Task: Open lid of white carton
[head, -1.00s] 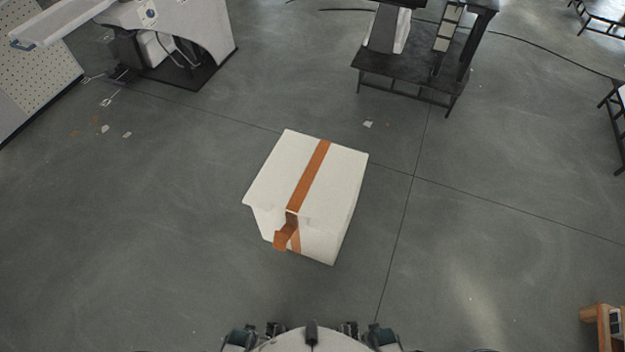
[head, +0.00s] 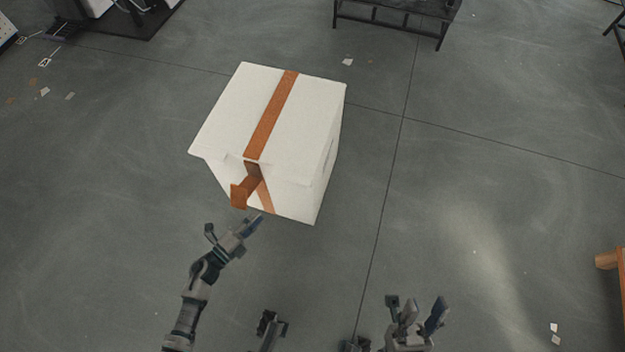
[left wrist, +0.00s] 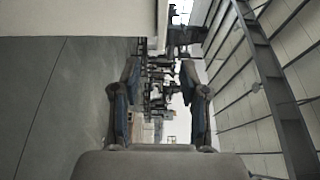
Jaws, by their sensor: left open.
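The white carton (head: 220,114) stands on the floor in the head view, with its lid down. An orange-brown strap (head: 271,118) runs across the lid, and its loose tab (head: 240,192) sticks out at the near side. My left gripper (head: 252,226) is just below the tab, pointing toward the carton's near side, apart from the tab. The left wrist view shows its two fingers (left wrist: 158,98) spread with nothing between them. My right gripper (head: 425,308) is low in the head view, right of the carton, fingers apart and empty.
The grey floor (head: 480,190) around the carton is clear. A dark low table (head: 390,18) stands behind, and a wooden piece (head: 609,260) is at the right edge. Small paper scraps lie on the floor.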

